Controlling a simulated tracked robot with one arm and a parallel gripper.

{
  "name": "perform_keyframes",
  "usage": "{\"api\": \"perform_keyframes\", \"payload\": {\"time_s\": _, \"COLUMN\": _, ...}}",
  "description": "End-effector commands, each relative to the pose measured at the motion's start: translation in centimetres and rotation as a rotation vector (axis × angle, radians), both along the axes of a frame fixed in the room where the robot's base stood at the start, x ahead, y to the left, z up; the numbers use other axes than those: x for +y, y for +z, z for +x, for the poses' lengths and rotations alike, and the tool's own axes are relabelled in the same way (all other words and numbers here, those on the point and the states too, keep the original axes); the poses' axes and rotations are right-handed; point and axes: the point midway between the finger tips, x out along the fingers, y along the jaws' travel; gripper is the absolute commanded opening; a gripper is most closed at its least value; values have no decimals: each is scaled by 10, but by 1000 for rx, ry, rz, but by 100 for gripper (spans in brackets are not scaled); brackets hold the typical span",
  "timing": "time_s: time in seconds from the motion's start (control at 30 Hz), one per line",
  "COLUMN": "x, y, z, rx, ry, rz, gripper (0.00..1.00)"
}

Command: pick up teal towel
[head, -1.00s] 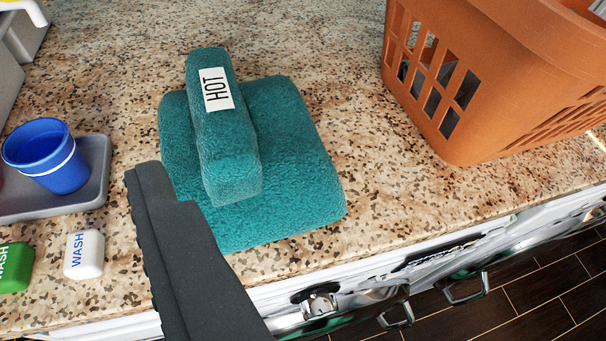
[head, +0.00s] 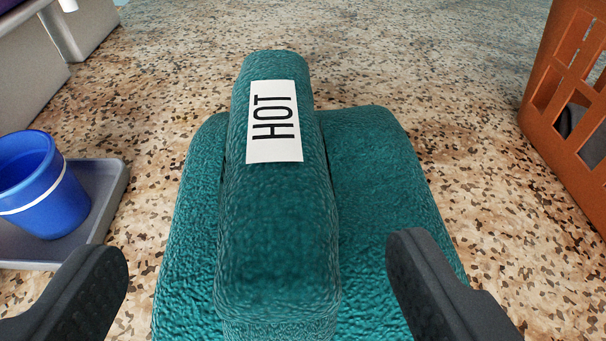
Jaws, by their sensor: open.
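The teal towel (head: 375,190) lies on the speckled counter, a wide flat folded part with a raised narrow roll (head: 275,220) along its top. A white label reading "HOT" (head: 274,121) is on the roll. My gripper (head: 257,268) is open, with one dark finger on each side of the roll at the bottom of the view. The left finger appears over the counter beside the towel, and the right finger overlaps the towel's right part in the picture. I cannot tell whether either finger touches it. The towel's near end is cut off by the frame.
A blue cup (head: 45,190) stands on a grey tray (head: 105,205) at the left. An orange basket (head: 560,110) stands at the right edge with something dark inside. Grey boxes (head: 30,75) are at the upper left. The counter (head: 420,60) behind the towel is clear.

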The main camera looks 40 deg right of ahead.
Motion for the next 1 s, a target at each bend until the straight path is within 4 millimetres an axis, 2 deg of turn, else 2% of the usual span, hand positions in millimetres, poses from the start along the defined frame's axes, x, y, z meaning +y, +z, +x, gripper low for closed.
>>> {"api": "perform_keyframes", "payload": {"time_s": 0.37, "x": -11, "y": -9, "z": 11, "rx": 2, "ry": -2, "rz": 0, "gripper": 75}}
{"api": "perform_keyframes", "payload": {"time_s": 0.7, "x": -32, "y": -23, "z": 38, "rx": 0, "ry": -3, "rz": 0, "gripper": 75}}
{"api": "perform_keyframes", "payload": {"time_s": 0.97, "x": -34, "y": -25, "z": 40, "rx": 1, "ry": -3, "rz": 0, "gripper": 75}}
{"api": "perform_keyframes", "payload": {"time_s": 1.0, "x": -34, "y": -25, "z": 40, "rx": 1, "ry": -3, "rz": -1, "gripper": 73}}
